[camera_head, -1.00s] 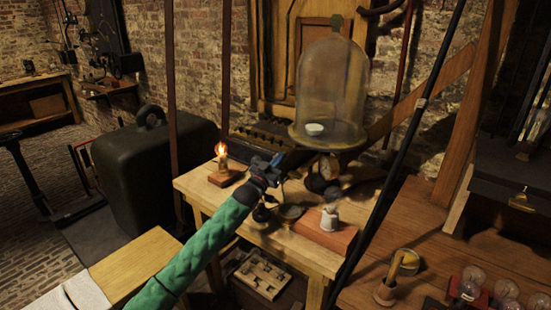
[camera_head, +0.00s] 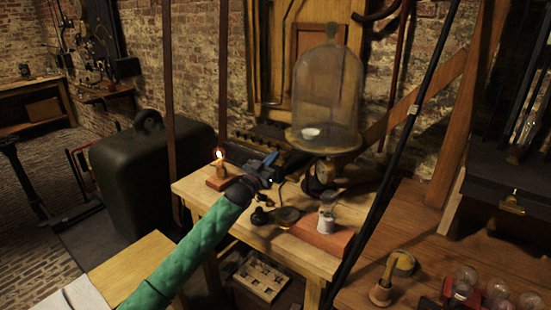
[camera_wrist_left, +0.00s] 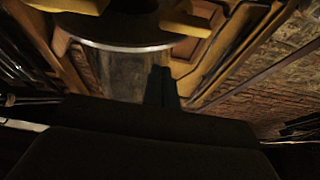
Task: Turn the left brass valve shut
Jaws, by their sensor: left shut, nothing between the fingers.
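A glass bell jar (camera_head: 327,90) stands on a round plate (camera_head: 327,143) at the back of the wooden bench, with a small white dish inside. Brass-coloured parts (camera_wrist_left: 185,20) show at the top of the left wrist view, but I cannot tell whether they are the left brass valve. In the head view I cannot clearly pick out a valve; the area under the plate is dark. My left gripper (camera_head: 272,160) is shut and empty, above the bench, left of and below the jar's plate. My right gripper is not in view.
A lit candle (camera_head: 221,164) on a wooden block stands close to the left of my gripper. A white cup (camera_head: 326,219) on a red-brown block and a dark shallow dish (camera_head: 286,216) sit at the bench front. A dark pole (camera_head: 395,160) crosses right of the bench.

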